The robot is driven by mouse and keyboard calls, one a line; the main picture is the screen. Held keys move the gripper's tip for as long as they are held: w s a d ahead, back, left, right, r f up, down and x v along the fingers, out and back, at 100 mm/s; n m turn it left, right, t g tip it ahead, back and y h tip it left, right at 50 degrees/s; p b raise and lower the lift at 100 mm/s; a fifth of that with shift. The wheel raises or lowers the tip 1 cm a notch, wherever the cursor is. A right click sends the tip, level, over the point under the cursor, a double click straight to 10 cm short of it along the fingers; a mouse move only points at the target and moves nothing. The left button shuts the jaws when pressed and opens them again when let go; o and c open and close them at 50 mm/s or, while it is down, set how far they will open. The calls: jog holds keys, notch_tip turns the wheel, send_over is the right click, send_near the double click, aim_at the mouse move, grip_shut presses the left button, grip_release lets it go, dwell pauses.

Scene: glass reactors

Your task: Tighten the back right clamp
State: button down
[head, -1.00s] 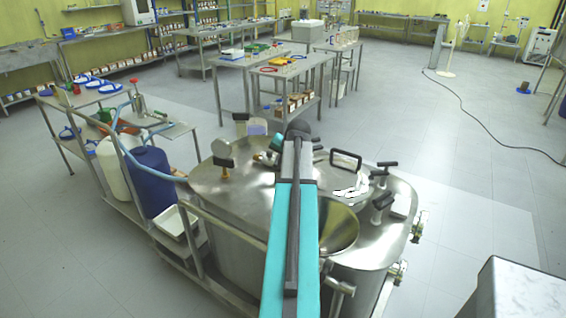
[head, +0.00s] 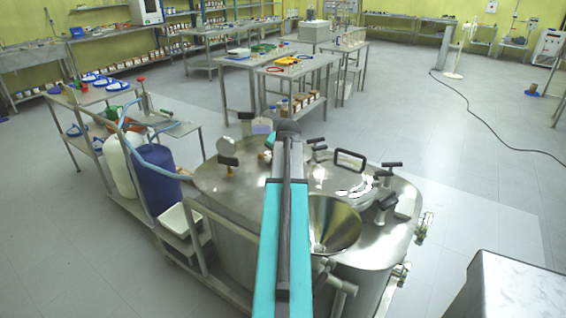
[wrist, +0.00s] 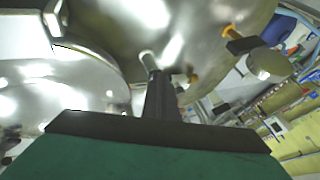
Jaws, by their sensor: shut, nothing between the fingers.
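The steel reactor lid (head: 240,182) carries black T-handled clamps. The back right clamp (head: 388,167) stands at the right of the hatch, with another clamp (head: 386,203) in front of it. A third clamp (head: 316,144) is further back and left, close to my arm. My gripper (wrist: 160,78) is shut and empty in the wrist view, close to a metal stub (wrist: 148,60) on a shiny steel surface; I cannot tell whether they touch. In the head view my arm reaches over the lid, left of the back right clamp, and the fingers are hidden.
A steel funnel (head: 334,224) and a black hatch handle (head: 350,160) stand right of my arm. A blue drum (head: 158,180) and a white drum (head: 117,165) stand beside the reactor.

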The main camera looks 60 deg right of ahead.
jog(key=shift+w+a+m+g+h, duration=0.15)
jog(key=shift+w+m+g+h, duration=0.2)
jog(key=shift+w+m, duration=0.35)
jog(key=shift+b, duration=0.3)
